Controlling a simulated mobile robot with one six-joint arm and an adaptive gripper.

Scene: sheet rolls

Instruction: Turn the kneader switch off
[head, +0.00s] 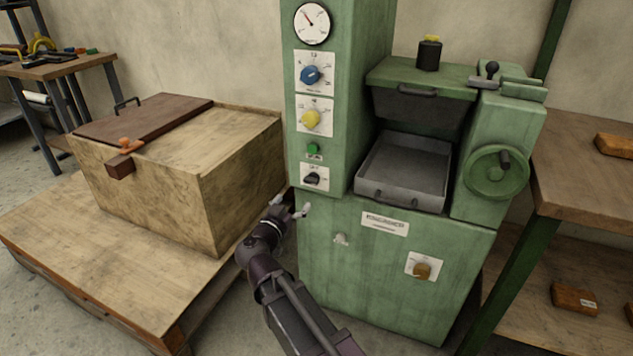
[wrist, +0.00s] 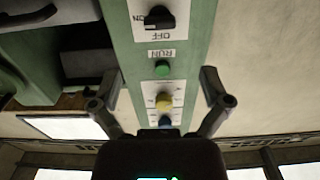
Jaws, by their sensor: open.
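The black rotary switch (head: 314,179) sits on a white plate low on the green machine's control column. It also shows at the top of the wrist view (wrist: 160,17), upside down, with OFF and ON lettering. Its handle lies roughly sideways, toward the ON mark. My gripper (head: 292,210) is open and empty, just below and left of the switch in the head view, apart from it. In the wrist view the open fingers (wrist: 158,73) spread either side of the column, the switch lying beyond their tips.
Above the switch are a green RUN button (head: 313,149), a yellow knob (head: 311,118), a blue knob (head: 311,75) and a gauge (head: 312,23). A metal tray (head: 402,172) and handwheel (head: 497,172) are right. A wooden chest (head: 225,170) stands left on a pallet (head: 70,235).

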